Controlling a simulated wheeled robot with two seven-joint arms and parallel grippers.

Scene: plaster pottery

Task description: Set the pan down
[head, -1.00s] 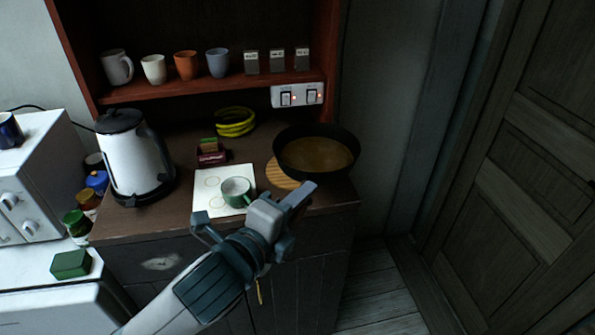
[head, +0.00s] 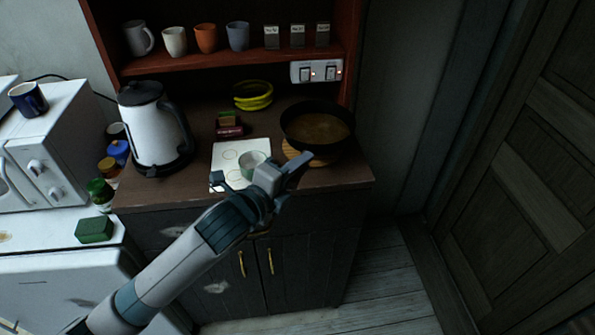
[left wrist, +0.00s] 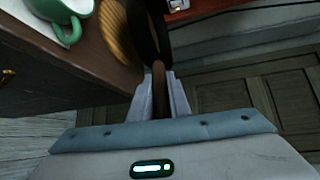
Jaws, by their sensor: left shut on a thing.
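A dark round pan (head: 318,126) with brownish contents is at the right end of the wooden counter in the head view. A round wooden board (head: 294,151) shows partly under its left front edge. I cannot tell whether the pan touches the board. My left gripper (head: 296,168) is shut on the pan's handle, in front of the pan. In the left wrist view the brown handle (left wrist: 158,78) runs between the fingers (left wrist: 160,100), with the board (left wrist: 116,32) to its left. My right gripper is not in view.
A green and white mug (head: 252,164) stands on a white sheet (head: 228,153) left of the pan. A white kettle (head: 152,130) is further left. A shelf (head: 200,62) hangs over the counter's back.

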